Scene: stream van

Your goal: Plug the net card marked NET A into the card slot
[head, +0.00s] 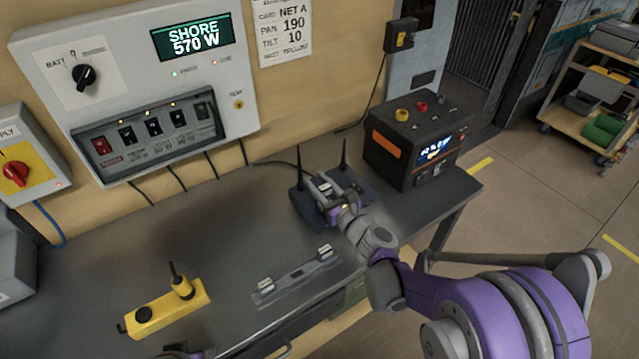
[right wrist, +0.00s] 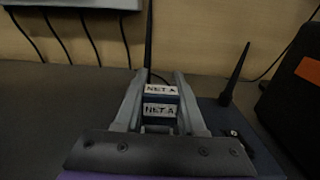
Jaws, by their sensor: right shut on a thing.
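The net card (right wrist: 160,90) shows two NET A labels in the right wrist view, between the fingers of my right gripper (right wrist: 160,98). My right gripper is shut on it. In the head view my right gripper (head: 327,189) is over the dark blue router box (head: 304,208) with two upright antennas. The router also shows in the right wrist view (right wrist: 215,115). The card slot is hidden behind the gripper and card, so I cannot tell whether the card is in it. A small part of my left gripper (head: 184,351) shows at the bottom edge; its fingers are unclear.
A grey rack (head: 295,280) with small cards at its ends lies on the dark bench (head: 225,240). A yellow holder (head: 165,312) with a radio stands front left. A black power box (head: 395,150) stands right of the router. A control panel (head: 60,50) hangs behind.

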